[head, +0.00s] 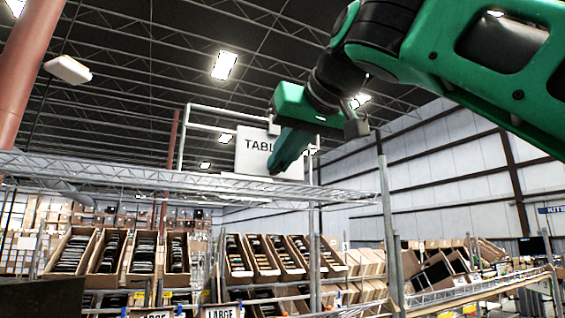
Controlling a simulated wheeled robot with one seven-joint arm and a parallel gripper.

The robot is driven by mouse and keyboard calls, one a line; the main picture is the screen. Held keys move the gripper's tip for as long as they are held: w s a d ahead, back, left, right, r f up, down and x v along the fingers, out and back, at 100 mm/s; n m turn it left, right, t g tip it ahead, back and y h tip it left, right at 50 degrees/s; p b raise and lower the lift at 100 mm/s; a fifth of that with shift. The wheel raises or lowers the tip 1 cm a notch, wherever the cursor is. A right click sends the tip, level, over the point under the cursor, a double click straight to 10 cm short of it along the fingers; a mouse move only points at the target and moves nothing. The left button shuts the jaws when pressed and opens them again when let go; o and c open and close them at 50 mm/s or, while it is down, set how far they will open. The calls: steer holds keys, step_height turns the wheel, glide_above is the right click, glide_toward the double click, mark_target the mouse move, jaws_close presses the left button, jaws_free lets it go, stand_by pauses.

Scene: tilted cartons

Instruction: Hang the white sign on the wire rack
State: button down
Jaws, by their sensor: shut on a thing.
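The white sign (252,145) with dark letters "TABL" stands upright near the middle of the head view, above the wire rack (130,173). My green gripper (287,152) is in front of the sign's right part and covers the end of its lettering. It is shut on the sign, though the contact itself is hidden. The sign's lower edge overlaps the rack's far edge in the picture. I cannot tell whether they touch.
A pale pipe frame (184,140) stands behind the sign. An upright metal post (389,230) stands to the right. Tilted cartons (72,252) fill the shelves below the rack, with "LARGE" labels (222,311) at the bottom. The rack's top looks mostly bare.

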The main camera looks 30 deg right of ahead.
steer(key=shift+w, duration=4.6)
steer(key=shift+f, duration=0.95)
steer(key=shift+w, duration=0.1)
steer(key=c, duration=1.7)
jaws_free()
steer(key=shift+w+f, duration=0.1)
steer(key=shift+w, duration=0.05)
steer(key=shift+c, duration=0.2)
steer(key=v, duration=1.1)
steer(key=shift+d+f, duration=0.1)
